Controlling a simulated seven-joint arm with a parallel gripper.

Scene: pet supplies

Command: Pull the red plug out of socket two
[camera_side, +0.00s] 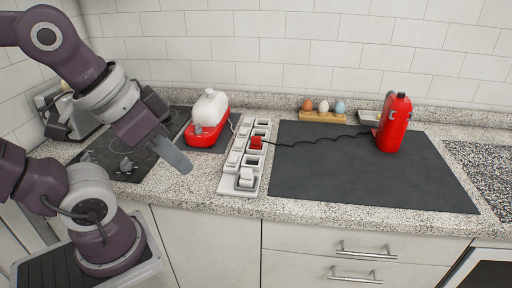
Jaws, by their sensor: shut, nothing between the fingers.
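The red plug (256,142) sits in a socket of the white power strip (226,187), in the upper-middle part of the strip. A black wavy cord (305,142) runs right from the plug to a red appliance (396,124). A white plug (246,176) sits in the strip's near end. The socket numbers cannot be read. My gripper (184,167) is shut and empty, in the air to the left of the strip and apart from the red plug.
A red and white appliance (207,122) stands behind and left of the strip. A wooden holder (322,117) with eggs stands at the back. A dark mat (350,185) lies mostly bare on the right. A black cooktop (120,165) lies behind my arm.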

